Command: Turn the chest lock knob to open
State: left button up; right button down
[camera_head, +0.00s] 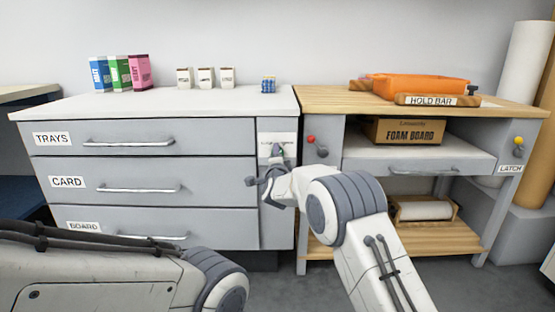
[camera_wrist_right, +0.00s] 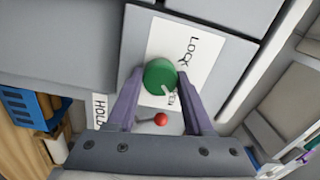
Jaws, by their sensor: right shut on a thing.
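The grey chest (camera_head: 275,105) has a narrow panel at its right end with a white label (camera_head: 278,138). In the right wrist view the label (camera_wrist_right: 190,45) reads LOCK at one end; the word at its other end is partly hidden by the green round knob (camera_wrist_right: 159,77). A pale mark on the knob's lower right edge lies beside that partly hidden word. My right gripper (camera_wrist_right: 160,88) is shut on the knob, one finger at each side. In the head view my right wrist covers most of the knob. My left gripper is out of view; only its arm shows.
Drawers labelled TRAYS (camera_head: 52,139), CARD (camera_head: 67,182) and BOARD (camera_head: 84,226) fill the chest front. A wooden-topped bench (camera_head: 320,98) stands right of it, with a red-tipped lever (camera_head: 311,140) close to my right gripper. An orange tray (camera_head: 415,86) lies on the bench.

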dwell(0.5)
jog(key=shift+c, duration=1.4)
grip_release()
jog(key=s+p, duration=0.2)
jog(key=s, duration=0.8)
jog(key=shift+s+f+p, duration=0.15)
jog(key=shift+s+p, duration=0.1)
jog(key=shift+p, duration=0.1)
